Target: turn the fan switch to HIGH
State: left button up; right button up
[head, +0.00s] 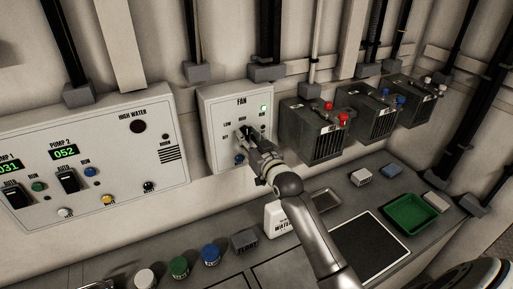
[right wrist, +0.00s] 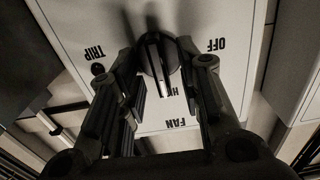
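The fan panel (head: 212,112) is a white box on the wall, with LOW, HIGH and OFF marks and a lit green lamp (head: 264,108). In the head view my right gripper (head: 246,134) is at its switch and covers most of it. In the right wrist view the dark switch knob (right wrist: 158,62) stands between the fingers of my right gripper (right wrist: 163,75), upside down to the lettering. The fingers are apart, with gaps beside the knob. The knob's pale line runs towards the partly hidden HIGH mark. My left gripper is not in view.
A pump panel (head: 110,185) hangs to the left. Dark boxes with coloured terminals (head: 316,135) hang to the right. The bench below holds a green tray (head: 410,215), a white block (head: 277,222) and coloured caps (head: 180,267).

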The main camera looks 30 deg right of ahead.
jog(key=s, duration=1.1)
jog(key=shift+s+a, duration=0.2)
jog(key=shift+a, duration=0.15)
